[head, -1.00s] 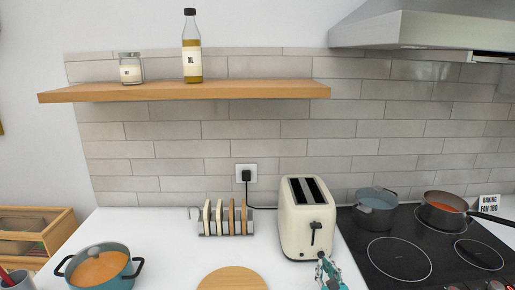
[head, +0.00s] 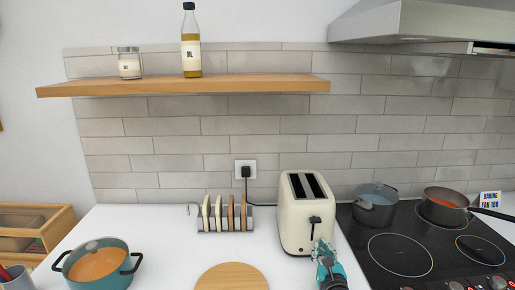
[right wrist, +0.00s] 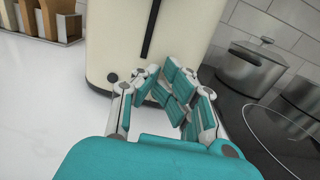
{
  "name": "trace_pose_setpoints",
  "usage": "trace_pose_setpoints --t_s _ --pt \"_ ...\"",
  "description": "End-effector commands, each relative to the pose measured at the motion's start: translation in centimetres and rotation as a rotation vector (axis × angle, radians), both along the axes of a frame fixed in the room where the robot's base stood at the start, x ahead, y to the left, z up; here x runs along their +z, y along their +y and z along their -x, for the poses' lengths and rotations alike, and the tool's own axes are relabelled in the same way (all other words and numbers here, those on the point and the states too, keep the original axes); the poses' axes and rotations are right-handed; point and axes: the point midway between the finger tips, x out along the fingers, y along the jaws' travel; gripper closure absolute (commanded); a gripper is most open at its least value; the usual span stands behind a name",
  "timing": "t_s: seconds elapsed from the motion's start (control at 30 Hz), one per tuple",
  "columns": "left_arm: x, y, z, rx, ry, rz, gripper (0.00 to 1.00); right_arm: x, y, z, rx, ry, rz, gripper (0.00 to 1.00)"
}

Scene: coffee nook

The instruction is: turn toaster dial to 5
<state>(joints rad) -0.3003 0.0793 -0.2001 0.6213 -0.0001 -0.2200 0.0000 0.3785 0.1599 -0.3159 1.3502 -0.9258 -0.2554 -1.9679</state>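The cream toaster (head: 296,228) stands on the white counter left of the stove, with two dark slots on top. Its black lever (head: 314,228) is on the front face, and the lever's slot also shows in the right wrist view. A small dark round part (right wrist: 112,77) sits low on that face in the right wrist view. I cannot make out a dial with numbers. My right gripper (head: 321,246) is at the lower front of the toaster, its fingertips together and nothing visible between them. Whether they touch the toaster is unclear. My left gripper is out of view.
A toast rack (head: 225,222) with slices stands left of the toaster, and a round wooden board (head: 232,278) lies in front. A teal pot (head: 97,265) is at the left. The stove (head: 400,255) with a grey pot (head: 376,208) and a pan (head: 446,208) is at the right.

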Motion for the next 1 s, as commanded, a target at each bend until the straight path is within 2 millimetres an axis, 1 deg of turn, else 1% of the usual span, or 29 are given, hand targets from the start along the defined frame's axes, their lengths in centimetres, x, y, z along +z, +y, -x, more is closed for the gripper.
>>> trace_pose_setpoints --t_s 0.03,0.47,0.63,1.0 --pt "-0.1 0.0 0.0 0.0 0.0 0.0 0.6 0.2 0.2 0.0 0.005 -0.004 -0.001 1.0" --pt "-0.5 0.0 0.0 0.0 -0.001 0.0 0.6 -0.5 0.0 0.0 0.004 -0.002 0.0 1.0" --pt "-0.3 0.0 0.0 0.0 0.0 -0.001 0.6 -0.4 -0.2 0.0 0.003 0.0 0.0 1.0" --pt "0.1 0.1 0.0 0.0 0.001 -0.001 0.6 -0.2 -1.2 0.0 0.0 -0.001 0.003 1.0"
